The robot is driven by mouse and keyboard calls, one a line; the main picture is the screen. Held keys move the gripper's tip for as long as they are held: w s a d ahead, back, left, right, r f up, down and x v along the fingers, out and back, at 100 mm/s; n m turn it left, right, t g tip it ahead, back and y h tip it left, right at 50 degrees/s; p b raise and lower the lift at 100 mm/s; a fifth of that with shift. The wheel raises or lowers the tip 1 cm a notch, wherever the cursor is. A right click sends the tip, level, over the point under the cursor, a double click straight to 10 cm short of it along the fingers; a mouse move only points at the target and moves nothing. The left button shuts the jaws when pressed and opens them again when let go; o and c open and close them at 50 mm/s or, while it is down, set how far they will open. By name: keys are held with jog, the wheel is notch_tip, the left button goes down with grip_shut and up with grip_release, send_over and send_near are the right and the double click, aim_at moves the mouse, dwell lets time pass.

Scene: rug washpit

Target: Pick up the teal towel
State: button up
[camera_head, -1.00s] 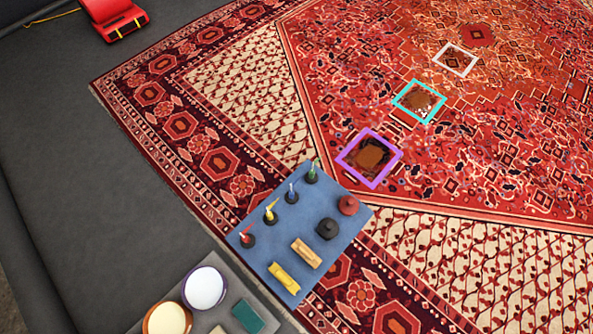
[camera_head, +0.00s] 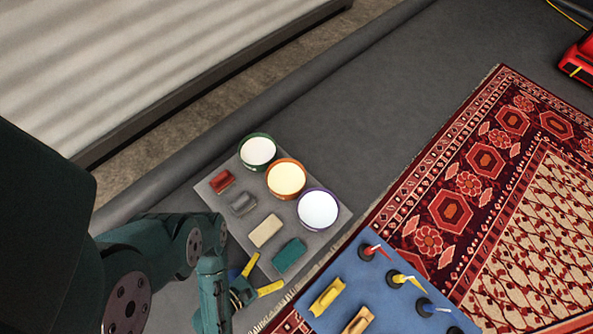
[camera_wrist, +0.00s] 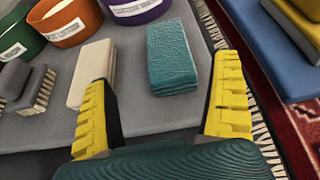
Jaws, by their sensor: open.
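The teal towel (camera_head: 289,256) is a small folded block lying on the grey mat (camera_head: 213,188), at its front right corner. In the wrist view the teal towel (camera_wrist: 171,55) lies flat ahead of my gripper, between the lines of the two fingers and apart from both. My gripper (camera_head: 259,276) is open and empty, with yellow fingertips, just to the lower left of the towel in the head view. In the wrist view my gripper (camera_wrist: 165,115) has its fingers spread wide, the left one close to the cream block.
On the same mat are a cream block (camera_head: 265,231), a grey brush (camera_head: 243,203), a red brush (camera_head: 222,182) and green, orange and purple tubs (camera_head: 318,209). A blue mat (camera_head: 345,270) with tools lies on the patterned rug (camera_head: 470,180) to the right.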

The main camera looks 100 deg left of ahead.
aim_at(288, 255)
jog(key=shift+b+x, duration=0.95)
jog(key=shift+x, duration=1.25)
jog(key=shift+w+d+b+x, duration=0.15)
jog(key=shift+b+x, duration=0.25)
jog(key=shift+x, duration=0.45)
jog(key=shift+w+d+b+x, duration=0.15)
jog(key=shift+b+x, duration=0.2)
jog(key=shift+x, duration=1.55)
jog(key=c, duration=1.3)
